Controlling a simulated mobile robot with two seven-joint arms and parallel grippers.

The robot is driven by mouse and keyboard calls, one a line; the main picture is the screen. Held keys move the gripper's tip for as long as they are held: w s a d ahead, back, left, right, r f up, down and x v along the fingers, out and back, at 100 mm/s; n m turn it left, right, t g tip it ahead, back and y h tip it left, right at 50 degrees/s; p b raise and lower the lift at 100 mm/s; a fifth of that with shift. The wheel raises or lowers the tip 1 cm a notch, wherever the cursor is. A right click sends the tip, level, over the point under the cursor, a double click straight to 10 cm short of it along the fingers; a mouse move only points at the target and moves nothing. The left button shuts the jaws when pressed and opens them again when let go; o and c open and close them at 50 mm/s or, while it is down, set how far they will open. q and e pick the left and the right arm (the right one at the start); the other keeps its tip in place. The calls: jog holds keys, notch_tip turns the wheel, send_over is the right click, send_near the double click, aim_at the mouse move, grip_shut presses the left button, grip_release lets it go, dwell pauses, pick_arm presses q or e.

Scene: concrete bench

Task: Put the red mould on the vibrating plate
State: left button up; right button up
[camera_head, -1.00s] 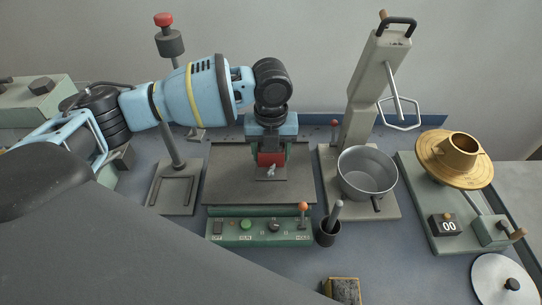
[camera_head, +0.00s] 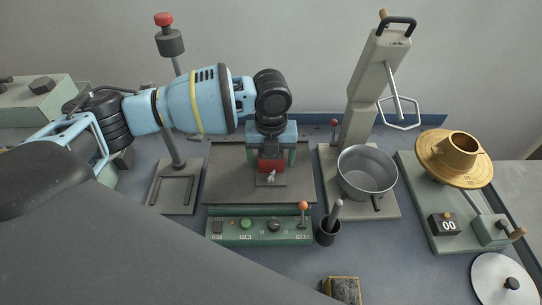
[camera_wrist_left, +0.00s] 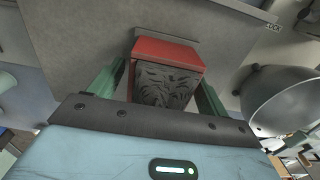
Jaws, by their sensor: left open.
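The red mould (camera_head: 270,166) stands on the dark grey vibrating plate (camera_head: 226,182), near its middle, with a thin grey base under it and a small light metal fitting on its front. In the left wrist view the red mould (camera_wrist_left: 165,50) has a dark, streaked face towards the camera. My left gripper (camera_head: 272,158) is open just above and around the mould. Its green fingers stand on either side, and in the wrist view they look apart from the mould's sides. The gripper hides the mould's top in the head view. My right gripper is out of view.
A green control box (camera_head: 260,228) runs along the plate's front. A stand with a red knob (camera_head: 164,20) is left of the plate. A tall press with a steel bowl (camera_head: 367,172) and a dark cup (camera_head: 327,232) are close on the right. A brass flow table (camera_head: 434,160) stands farther right.

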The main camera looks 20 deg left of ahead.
pick_arm(q)
notch_tip(320, 180, up, 12)
jog(key=shift+r, duration=0.15)
dwell(0.4)
dwell(1.2)
